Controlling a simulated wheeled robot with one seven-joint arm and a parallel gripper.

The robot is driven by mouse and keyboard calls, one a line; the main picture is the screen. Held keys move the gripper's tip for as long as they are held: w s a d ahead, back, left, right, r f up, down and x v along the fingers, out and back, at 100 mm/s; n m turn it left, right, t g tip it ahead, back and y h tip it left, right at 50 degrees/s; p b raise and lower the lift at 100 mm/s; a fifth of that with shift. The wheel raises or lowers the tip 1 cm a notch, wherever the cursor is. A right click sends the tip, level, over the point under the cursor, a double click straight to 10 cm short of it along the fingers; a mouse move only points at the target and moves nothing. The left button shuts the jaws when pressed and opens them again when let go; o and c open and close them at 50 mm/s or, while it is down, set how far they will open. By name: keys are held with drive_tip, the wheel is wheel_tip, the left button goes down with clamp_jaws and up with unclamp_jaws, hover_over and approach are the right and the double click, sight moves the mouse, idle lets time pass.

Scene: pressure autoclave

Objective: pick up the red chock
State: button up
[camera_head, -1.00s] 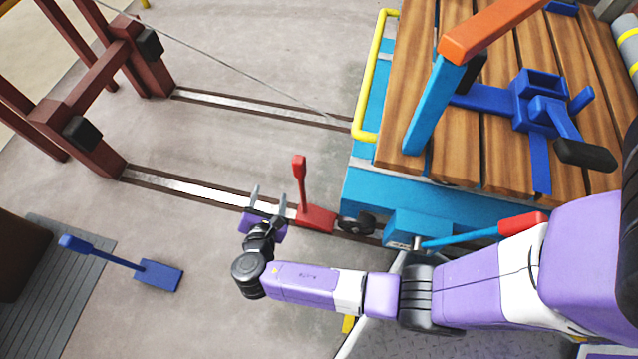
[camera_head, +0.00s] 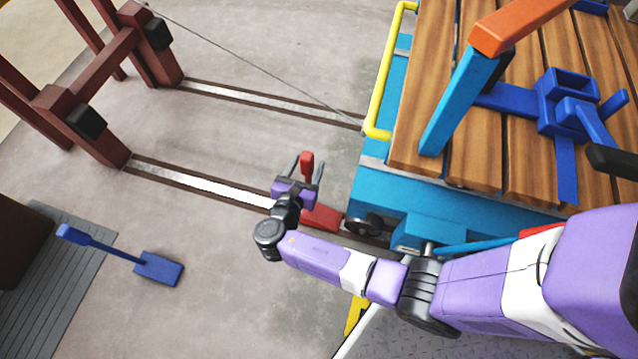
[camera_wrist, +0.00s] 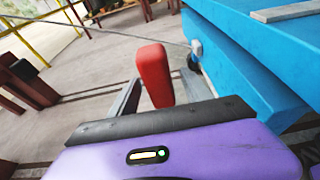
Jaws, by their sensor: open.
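The red chock (camera_head: 321,218) sits on the near rail, right by the wheel of the blue cart. Its upright handle ends in a thick red grip (camera_head: 307,166). My gripper (camera_head: 306,170) is open, with its two fingers on either side of the handle's top. In the wrist view the red grip (camera_wrist: 154,75) stands between the open fingers (camera_wrist: 158,100), seemingly not clamped. The lower handle is hidden behind my gripper's body in both views.
The blue cart (camera_head: 450,205) with a wooden deck stands close on the right, with a yellow rail (camera_head: 389,70). A dark red buffer frame (camera_head: 85,120) stands at the rails' far end.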

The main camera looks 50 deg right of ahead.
drive_tip(key=shift+d, duration=0.1)
clamp_jaws()
idle(1.3)
drive_tip(key=shift+w, duration=0.1)
